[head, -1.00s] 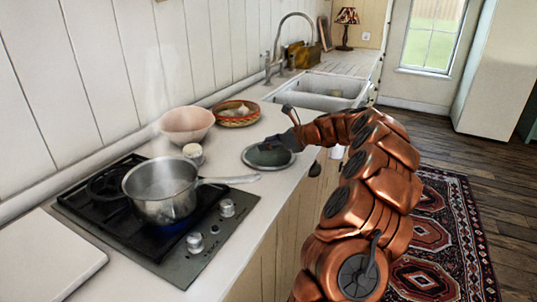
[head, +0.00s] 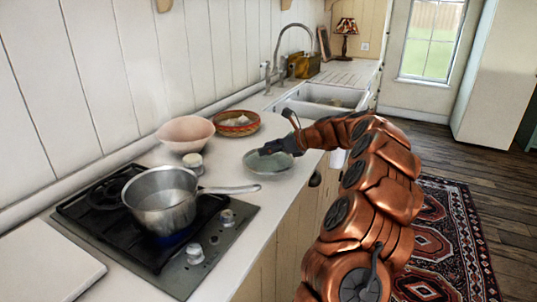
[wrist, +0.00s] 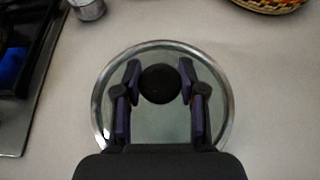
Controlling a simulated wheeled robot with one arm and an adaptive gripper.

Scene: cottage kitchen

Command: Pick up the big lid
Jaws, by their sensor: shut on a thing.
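The big lid (head: 258,165) is a round glass lid with a metal rim, at the counter's front edge, right of the hob. In the wrist view the lid (wrist: 160,125) lies below my gripper (wrist: 160,80), its dark round knob between the fingers. My gripper (head: 275,148) is shut on the knob. I cannot tell whether the lid touches the counter or is slightly above it. A steel saucepan (head: 162,203) stands on the hob without a lid, its handle pointing toward the big lid.
A lit gas hob (head: 215,243) is at left. A pink bowl (head: 185,134), a patterned bowl (head: 236,130) and a small jar (head: 193,165) stand behind the lid. The sink (head: 318,105) is farther back. A rug (head: 445,240) covers the floor at right.

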